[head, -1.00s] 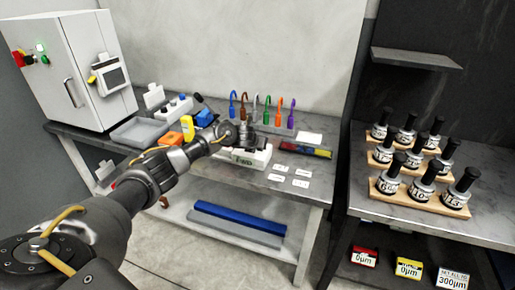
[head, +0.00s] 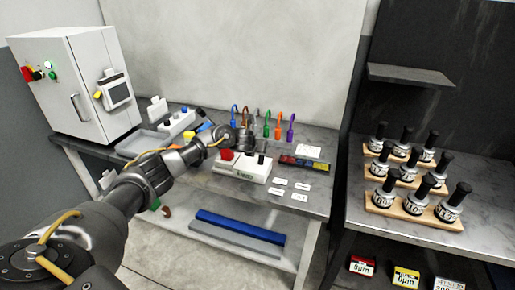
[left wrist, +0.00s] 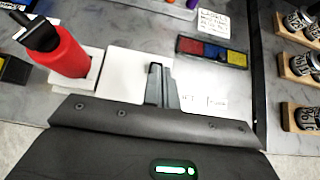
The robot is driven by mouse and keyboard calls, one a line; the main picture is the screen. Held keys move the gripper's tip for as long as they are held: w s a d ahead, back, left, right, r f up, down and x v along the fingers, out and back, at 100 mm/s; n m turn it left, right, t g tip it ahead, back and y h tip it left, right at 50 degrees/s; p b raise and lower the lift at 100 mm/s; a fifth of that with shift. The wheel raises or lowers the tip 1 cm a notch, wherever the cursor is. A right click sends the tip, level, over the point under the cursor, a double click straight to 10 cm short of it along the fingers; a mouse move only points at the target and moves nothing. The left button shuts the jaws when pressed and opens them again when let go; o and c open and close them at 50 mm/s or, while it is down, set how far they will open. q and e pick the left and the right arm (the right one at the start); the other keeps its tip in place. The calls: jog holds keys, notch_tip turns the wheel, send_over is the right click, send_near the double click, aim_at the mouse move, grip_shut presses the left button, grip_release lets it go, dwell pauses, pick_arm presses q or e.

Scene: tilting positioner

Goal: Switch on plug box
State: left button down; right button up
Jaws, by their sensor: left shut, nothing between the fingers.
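A white box (head: 250,174) with a small display on its front stands near the front edge of the bench; I cannot tell whether it is the plug box. A red part (head: 227,155) stands at its left end. In the left wrist view the red part (left wrist: 66,52) is a red cylinder with a black top on a white base. My left gripper (head: 262,158) is shut and empty, just over the right part of the white box. In the left wrist view its fingers (left wrist: 158,78) point at the pale box top (left wrist: 128,75); contact cannot be told. My right gripper is not in view.
Colored hooked tools (head: 265,122) stand behind the box. A tray with colored blocks (head: 304,164) and several white labels (head: 299,196) lie to its right. A grey tray (head: 140,143) and a white cabinet (head: 75,85) are at left. Bottles in wooden racks (head: 405,212) stand at right.

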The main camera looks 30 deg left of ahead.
pick_arm(q)
jog(key=r+p, duration=0.1)
jog(key=r, duration=0.1)
jog(key=s+r+p, duration=0.1)
jog(key=r, duration=0.1)
jog(key=shift+d, duration=0.1)
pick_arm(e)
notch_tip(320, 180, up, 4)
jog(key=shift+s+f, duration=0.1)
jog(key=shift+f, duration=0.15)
